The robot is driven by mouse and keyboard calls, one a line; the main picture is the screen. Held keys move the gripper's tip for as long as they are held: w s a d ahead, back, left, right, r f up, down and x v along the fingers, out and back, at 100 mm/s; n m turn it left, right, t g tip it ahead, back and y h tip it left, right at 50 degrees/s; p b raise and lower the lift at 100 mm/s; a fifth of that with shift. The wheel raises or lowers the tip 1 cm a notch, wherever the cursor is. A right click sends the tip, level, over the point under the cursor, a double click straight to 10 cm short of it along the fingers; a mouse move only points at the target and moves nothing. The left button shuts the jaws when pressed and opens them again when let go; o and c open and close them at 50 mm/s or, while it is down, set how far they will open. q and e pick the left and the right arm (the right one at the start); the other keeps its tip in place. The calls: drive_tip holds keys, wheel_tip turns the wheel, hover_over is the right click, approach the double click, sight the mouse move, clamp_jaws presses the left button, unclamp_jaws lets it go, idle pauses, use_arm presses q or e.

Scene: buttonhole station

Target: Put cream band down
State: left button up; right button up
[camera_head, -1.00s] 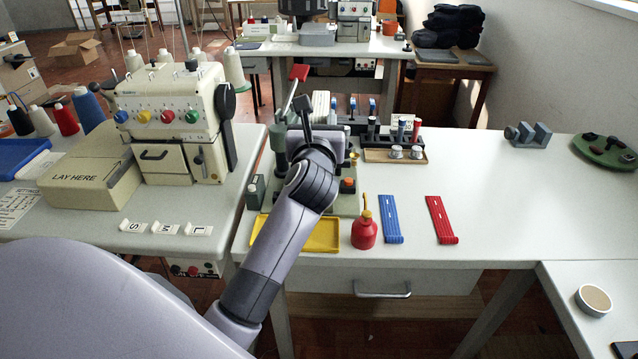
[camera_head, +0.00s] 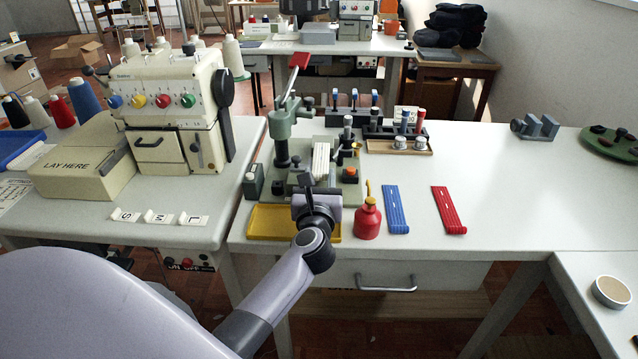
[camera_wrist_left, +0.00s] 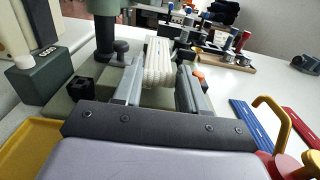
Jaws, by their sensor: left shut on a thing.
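The cream band (camera_head: 321,161) is a pale ribbed strip. It also shows in the wrist view (camera_wrist_left: 159,62), between the two grey fingers of my left gripper (camera_wrist_left: 158,88). In the head view my left gripper (camera_head: 318,188) is shut on the near end of the band, over the green base of the press (camera_head: 283,130). I cannot tell whether the band touches the base. A blue band (camera_head: 396,209) and a red band (camera_head: 448,211) lie flat on the table to the right. My right gripper is not in view.
A yellow tray (camera_head: 268,222) lies under my left wrist. A red oil can (camera_head: 367,216) stands just right of it. A box lettered LAY HERE (camera_head: 88,160) sits on the left table by the sewing machine (camera_head: 170,110).

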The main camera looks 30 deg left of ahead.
use_arm(q)
drive_tip(key=shift+f, duration=0.25)
drive_tip(key=o, duration=1)
drive_tip(key=shift+r, duration=0.3)
drive_tip(key=shift+s+d, duration=0.2)
drive_tip(key=shift+s, duration=0.05)
drive_tip(key=v, duration=0.7)
